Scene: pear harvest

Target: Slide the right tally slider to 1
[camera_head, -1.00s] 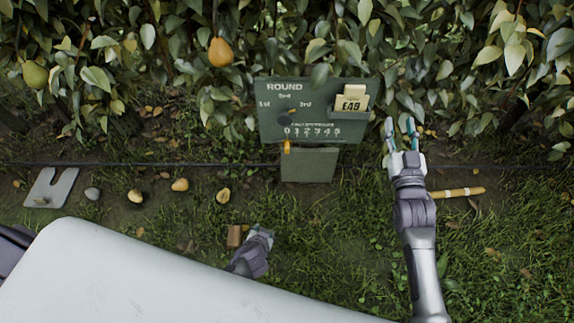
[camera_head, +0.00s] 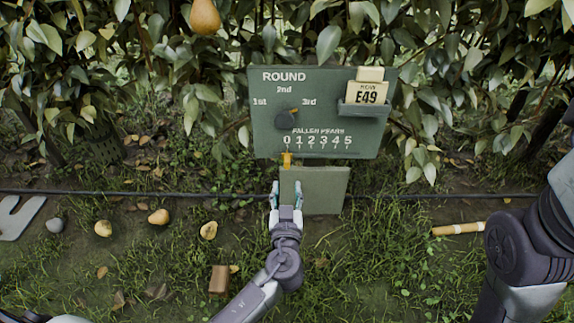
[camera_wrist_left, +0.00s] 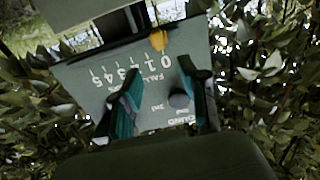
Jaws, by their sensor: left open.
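The dark green tally board (camera_head: 330,85) stands in front of the hedge. Its "FALLEN PEARS" scale, 0 to 5, runs along the lower part. One orange-yellow slider tab (camera_head: 287,160) shows at the scale's left end, under the 0; I see no second slider. My left gripper (camera_head: 287,192) is open and empty, just below the tab, with its fingers pointing up to the board. In the left wrist view the board is turned over, and the tab (camera_wrist_left: 157,40) shows beside the 0, beyond the open fingers (camera_wrist_left: 164,95). My right gripper is out of frame; only arm links show.
A grey-green panel (camera_head: 325,190) sits under the board, close to my left fingers. A dark round knob (camera_head: 286,119) and a card holder (camera_head: 368,110) are on the board. Fallen pears (camera_head: 158,217), a brown block (camera_head: 219,279) and a wooden stick (camera_head: 458,229) lie on the grass.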

